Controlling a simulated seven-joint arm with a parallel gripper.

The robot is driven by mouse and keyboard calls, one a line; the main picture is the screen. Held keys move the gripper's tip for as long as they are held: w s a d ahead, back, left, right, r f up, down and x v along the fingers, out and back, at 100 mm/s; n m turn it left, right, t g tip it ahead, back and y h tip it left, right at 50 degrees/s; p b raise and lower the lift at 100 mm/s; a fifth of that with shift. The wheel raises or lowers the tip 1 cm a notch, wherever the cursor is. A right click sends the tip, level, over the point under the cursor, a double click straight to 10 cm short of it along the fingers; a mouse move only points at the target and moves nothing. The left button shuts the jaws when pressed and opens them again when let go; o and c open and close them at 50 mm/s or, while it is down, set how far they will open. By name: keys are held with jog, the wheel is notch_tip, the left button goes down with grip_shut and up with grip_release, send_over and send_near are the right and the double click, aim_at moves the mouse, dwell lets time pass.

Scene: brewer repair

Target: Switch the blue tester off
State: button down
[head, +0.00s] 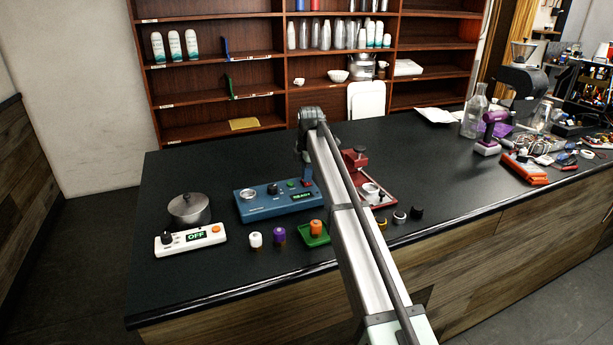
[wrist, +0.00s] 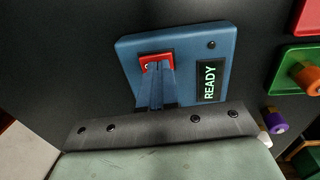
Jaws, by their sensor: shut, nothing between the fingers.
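The blue tester (head: 268,204) stands on the black counter, left of my arm in the head view. Its small display (head: 302,197) reads READY, and the word also shows in the wrist view (wrist: 209,89). In the wrist view the tester's blue top (wrist: 190,55) carries a red switch part (wrist: 158,57). My gripper (wrist: 160,70) is shut and empty, with its fingertips over the red part. They hide some of it, and I cannot tell whether they touch it. In the head view the fingertips are too small to make out clearly.
A white unit reading OFF (head: 192,240) stands left, with a metal pot (head: 189,209) behind it. White (head: 256,239) and purple (head: 279,235) plugs stand in front. A green tray (head: 314,240) holds an orange plug. A red fixture (head: 377,192) stands right of my arm.

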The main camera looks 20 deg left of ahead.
notch_tip(320, 180, up, 13)
jog(key=s+d, duration=0.1)
dwell(0.4)
jog(key=shift+r, duration=0.1)
jog(key=shift+w+a+r, duration=0.15)
jog(key=shift+w+a, duration=0.3)
jog(key=f, duration=0.4)
jog(key=w+f, duration=0.1)
jog(key=f, duration=0.4)
jog(key=a+f, duration=0.1)
jog(key=f, duration=0.4)
jog(key=shift+w+a, duration=0.1)
jog(key=shift+w, duration=0.05)
